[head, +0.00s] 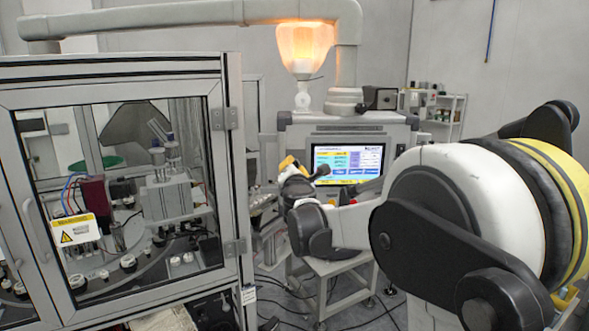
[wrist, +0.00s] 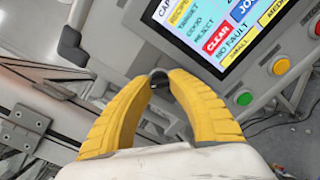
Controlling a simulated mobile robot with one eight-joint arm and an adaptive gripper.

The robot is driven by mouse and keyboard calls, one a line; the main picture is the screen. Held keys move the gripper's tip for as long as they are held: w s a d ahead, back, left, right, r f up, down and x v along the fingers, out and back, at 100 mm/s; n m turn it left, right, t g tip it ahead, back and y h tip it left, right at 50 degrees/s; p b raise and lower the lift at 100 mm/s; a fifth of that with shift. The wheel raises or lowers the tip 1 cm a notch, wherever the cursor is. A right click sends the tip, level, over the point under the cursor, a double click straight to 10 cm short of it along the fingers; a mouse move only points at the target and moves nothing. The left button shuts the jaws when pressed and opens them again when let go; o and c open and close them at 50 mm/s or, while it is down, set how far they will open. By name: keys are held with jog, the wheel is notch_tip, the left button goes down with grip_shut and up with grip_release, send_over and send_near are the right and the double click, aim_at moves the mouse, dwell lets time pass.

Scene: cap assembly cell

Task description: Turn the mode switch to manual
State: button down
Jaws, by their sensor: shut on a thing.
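My gripper (wrist: 158,73) has its two yellow fingers curved together at the tips. They are shut on a small dark round knob (wrist: 159,79), which I take to be the mode switch. The fingertips hide most of it, and I cannot read its setting. The control panel (wrist: 270,85) lies beyond the fingers, with its lit screen (wrist: 225,25) at the upper right. In the head view, a yellow part of my gripper (head: 289,162) shows at the left of the panel screen (head: 348,162); the switch cannot be made out there.
A glazed machine enclosure (head: 232,180) stands at left. Cables lie on the floor.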

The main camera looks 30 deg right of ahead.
dwell(0.3)
jog(key=c, duration=1.2)
grip_release()
jog(key=v, duration=1.2)
jog(key=s+a+f+m+g+y+b, duration=0.1)
jog(key=s+a+f+m+g+b, duration=0.1)
jog(key=s+f+m+b, duration=0.75)
jog(key=s+a+f+m+g+y+b, duration=0.1)
jog(key=s+a+f+m+g+b, duration=0.3)
jog(key=f, duration=1)
jog(key=s+a+f+m+g+y+b, duration=0.1)
jog(key=s+f+m+b, duration=0.4)
jog(key=s+f+b, duration=0.45)
jog(key=s+a+f+m+y+b, duration=0.1)
jog(key=a+f, duration=0.2)
jog(key=f, duration=0.1)
jog(key=s+a+f+m+g+y+b, duration=0.1)
jog(key=s+a+f+y, duration=0.1)
jog(key=a+f, duration=0.1)
jog(key=s+a+f+m+g+y+b, duration=0.1)
jog(key=s+a+f, duration=0.1)
jog(key=f, duration=0.4)
jog(key=shift+s+a+m+y+b, duration=0.15)
jog(key=shift+a+m+y+b, duration=0.2)
jog(key=shift+a, duration=0.2)
